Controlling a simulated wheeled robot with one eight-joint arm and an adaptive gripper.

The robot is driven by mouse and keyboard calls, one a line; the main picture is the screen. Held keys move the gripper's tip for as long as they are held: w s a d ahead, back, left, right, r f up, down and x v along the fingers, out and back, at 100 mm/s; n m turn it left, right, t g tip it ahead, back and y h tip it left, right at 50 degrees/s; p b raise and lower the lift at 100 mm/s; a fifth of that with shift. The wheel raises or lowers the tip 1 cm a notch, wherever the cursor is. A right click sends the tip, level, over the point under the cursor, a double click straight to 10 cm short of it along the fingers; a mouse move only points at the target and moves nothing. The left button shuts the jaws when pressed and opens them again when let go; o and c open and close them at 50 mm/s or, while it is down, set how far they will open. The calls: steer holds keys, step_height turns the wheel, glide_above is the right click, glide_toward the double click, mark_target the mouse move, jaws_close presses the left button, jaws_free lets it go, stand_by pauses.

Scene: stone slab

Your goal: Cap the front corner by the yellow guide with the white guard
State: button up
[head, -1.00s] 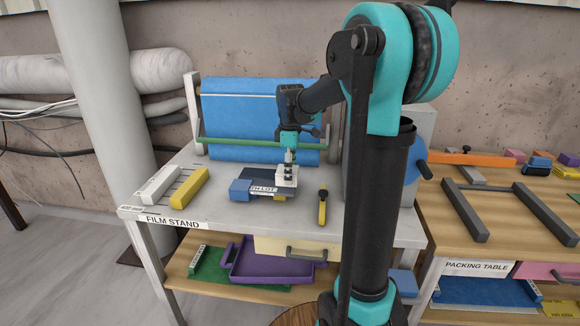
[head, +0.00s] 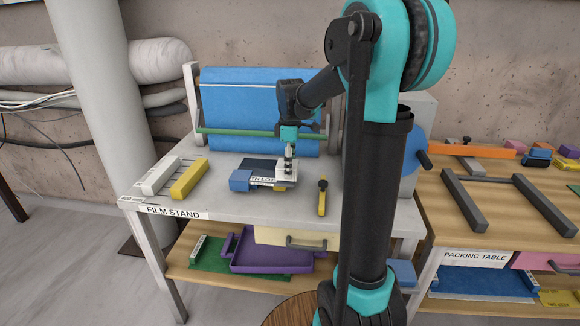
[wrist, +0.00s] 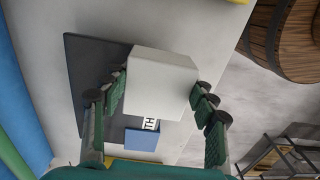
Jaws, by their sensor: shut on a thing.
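The dark stone slab (head: 260,164) lies flat on the grey film stand; it also shows in the wrist view (wrist: 84,62). My gripper (head: 289,163) points down and is shut on the white guard (head: 287,172), at the slab's front right corner. In the wrist view the white guard (wrist: 160,82) is a pale block between my fingers (wrist: 160,95), hiding that part of the slab. I cannot tell whether it touches the slab. A blue block (head: 240,180) sits at the slab's front left. A small yellow strip (head: 262,187) shows at the front, by a lettered label.
A white bar (head: 160,175) and a yellow bar (head: 188,179) lie at the stand's left. A yellow-handled tool (head: 322,198) lies right of the slab. A blue film roll (head: 262,115) stands behind.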

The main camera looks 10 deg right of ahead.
steer(key=shift+f, duration=1.75)
steer(key=o, duration=1.2)
steer(key=shift+c, duration=0.2)
steer(key=shift+r, duration=0.1)
